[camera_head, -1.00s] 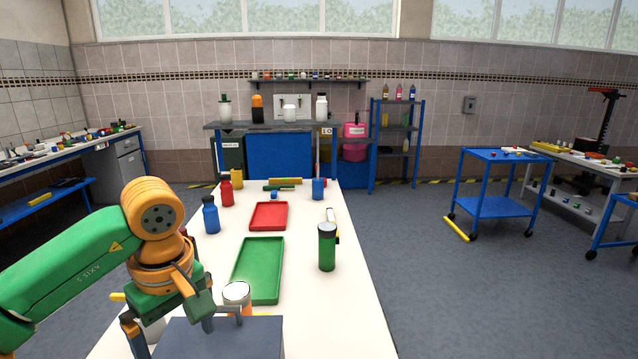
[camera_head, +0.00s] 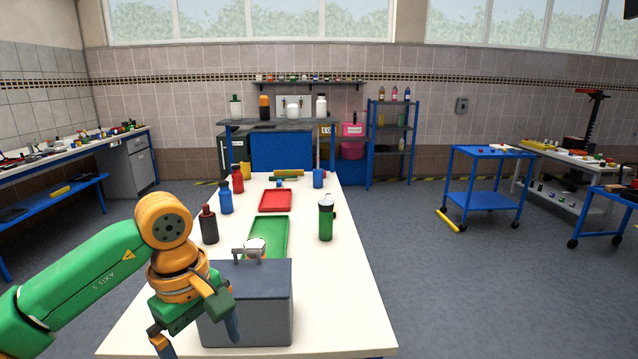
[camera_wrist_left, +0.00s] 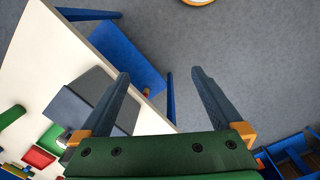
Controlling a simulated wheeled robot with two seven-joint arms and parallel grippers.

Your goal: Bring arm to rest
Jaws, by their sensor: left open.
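My left arm, green and orange, comes in from the left in the head view and bends down at its wrist. My left gripper (camera_head: 200,345) hangs at the near left part of the white table (camera_head: 345,310), beside the left side of a grey box (camera_head: 265,315) with a dark lid and handle. Its two dark blue-grey fingers are apart. In the left wrist view the gripper (camera_wrist_left: 160,73) is open with nothing between the fingers; the table edge and grey floor show behind. My right gripper is in neither view.
A dark bottle (camera_head: 209,225), a green tray (camera_head: 268,237), a red tray (camera_head: 276,201) and a green cup (camera_head: 326,220) stand farther back on the table. The table's right front area is bare. A blue cart (camera_head: 488,200) stands at the right, with open floor between.

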